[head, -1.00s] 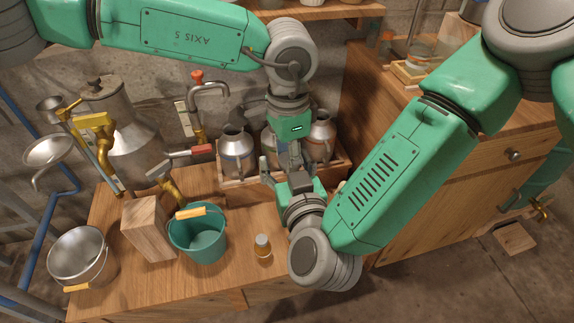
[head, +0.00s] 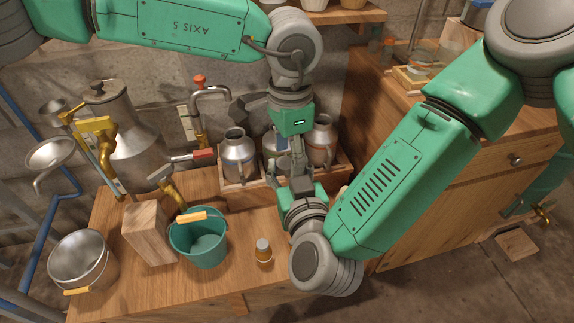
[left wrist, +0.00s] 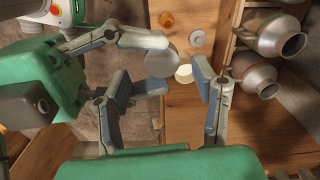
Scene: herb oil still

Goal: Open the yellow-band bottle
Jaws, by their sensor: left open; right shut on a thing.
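In the left wrist view my right gripper (left wrist: 159,63) comes in from the left and is shut on a grey round-topped thing (left wrist: 163,55). I cannot tell whether this is the yellow-band bottle; no yellow band shows on it. My left gripper (left wrist: 165,78) is open, its fingers reaching up from below with the right gripper's fingertips and a small cream round thing (left wrist: 184,74) between or beyond them. In the head view the left gripper (head: 297,167) points down just above the right gripper, and the arms hide what is held. A small amber bottle with a pale cap (head: 263,251) stands upright on the bench.
A teal bucket (head: 200,243), a wooden block (head: 148,233) and a steel pail (head: 79,260) stand left on the bench (head: 180,287). Metal cans (head: 238,156) stand in a wooden tray behind the grippers. A flat grey disc (left wrist: 197,38) lies beyond the grippers.

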